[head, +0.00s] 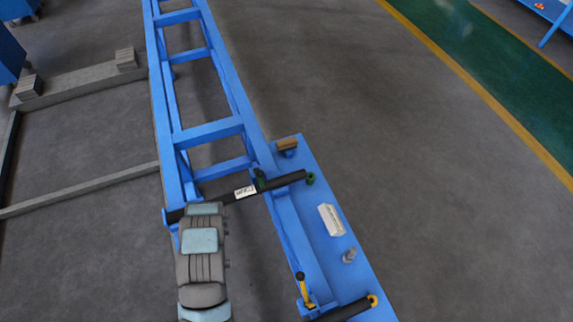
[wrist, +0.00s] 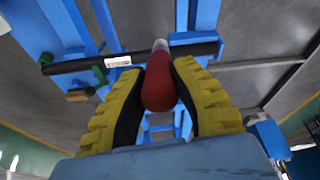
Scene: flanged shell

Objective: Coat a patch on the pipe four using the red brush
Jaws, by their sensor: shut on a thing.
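My gripper (wrist: 158,95), with yellow and black fingers, is shut on the red brush (wrist: 160,88) in the wrist view. The brush's red handle points away from the camera, and its pale far end overlaps a dark pipe (wrist: 190,51). I cannot tell whether the brush touches the pipe. The same pipe, lying across the blue frame, shows in the head view (head: 278,184). It bears a white label whose text is too small to read. In the head view my arm hides the gripper and brush.
A blue side table (head: 318,190) carries a brown-topped block (head: 288,145), a white box (head: 331,219) and a small grey part (head: 349,255). Another dark pipe (head: 345,310) with a yellow fitting lies at the bottom. The blue ladder-like frame (head: 208,132) runs upward. Grey floor to the right is clear.

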